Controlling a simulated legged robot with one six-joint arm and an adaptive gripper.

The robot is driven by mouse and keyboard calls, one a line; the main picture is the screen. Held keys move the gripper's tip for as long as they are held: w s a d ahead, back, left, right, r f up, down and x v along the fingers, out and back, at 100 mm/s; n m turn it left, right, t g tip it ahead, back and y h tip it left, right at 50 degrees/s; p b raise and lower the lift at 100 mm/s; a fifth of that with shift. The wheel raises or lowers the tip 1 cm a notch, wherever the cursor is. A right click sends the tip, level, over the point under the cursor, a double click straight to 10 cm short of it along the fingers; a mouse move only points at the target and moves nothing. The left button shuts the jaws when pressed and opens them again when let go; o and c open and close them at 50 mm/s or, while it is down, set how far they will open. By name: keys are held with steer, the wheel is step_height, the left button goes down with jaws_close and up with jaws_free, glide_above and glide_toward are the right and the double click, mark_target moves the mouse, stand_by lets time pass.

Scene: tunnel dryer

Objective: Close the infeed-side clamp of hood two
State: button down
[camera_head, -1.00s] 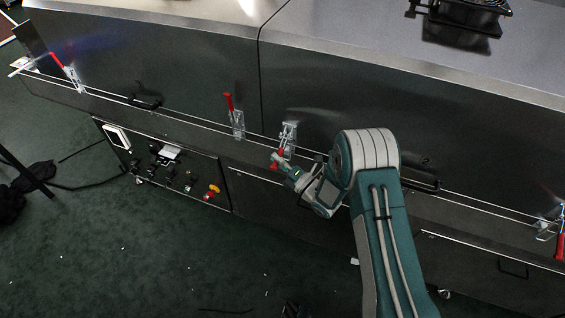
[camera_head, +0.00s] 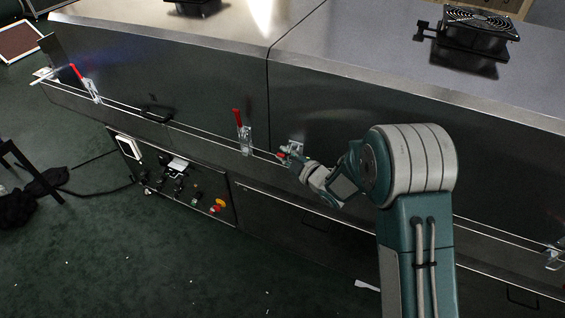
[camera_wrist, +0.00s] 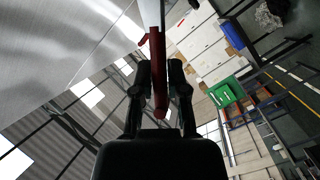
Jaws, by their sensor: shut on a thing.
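The clamp (camera_head: 296,147) just right of the seam between two hood panels is the one at my gripper. Its metal base is on the lower edge of the hood, partly hidden by my gripper. Its red handle also shows in the wrist view (camera_wrist: 158,75), between the two fingers. My gripper (camera_head: 283,156) is shut on this handle, which sticks outward from the hood front. In the wrist view, my fingers (camera_wrist: 160,85) lie on both sides of the handle. Left of the seam, another clamp (camera_head: 243,133) has its red handle pointing up.
A further red-handled clamp (camera_head: 88,85) is at the far left. A thin rail (camera_head: 200,132) runs along the hood front. A control panel (camera_head: 180,178) with a red and yellow button is below. The green floor (camera_head: 150,275) in front is mostly clear.

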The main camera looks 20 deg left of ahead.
mark_target(293, 133)
steer(key=w+r+m, duration=0.1)
steer(key=w+r+m+g+h, duration=0.1)
steer(key=w+m, duration=0.1)
steer(key=shift+d+r+m, duration=0.15)
steer(key=shift+r+m, duration=0.05)
steer(key=shift+m, duration=0.1)
steer(key=shift+w+d+r+m+g+h, duration=0.1)
steer(key=shift+w+r+m+g+h, duration=0.05)
steer(key=shift+w+m+g, duration=0.5)
steer(key=shift+w+r+m+g+h, duration=0.15)
steer(key=shift+w+m+g, duration=0.4)
steer(key=shift+w+m, duration=0.2)
steer(key=c, duration=0.6)
jaws_free()
steer(key=shift+w, duration=0.1)
steer(key=shift+c, duration=0.2)
steer(key=shift+r, duration=0.1)
steer(key=v, duration=0.7)
steer(key=shift+d, duration=0.3)
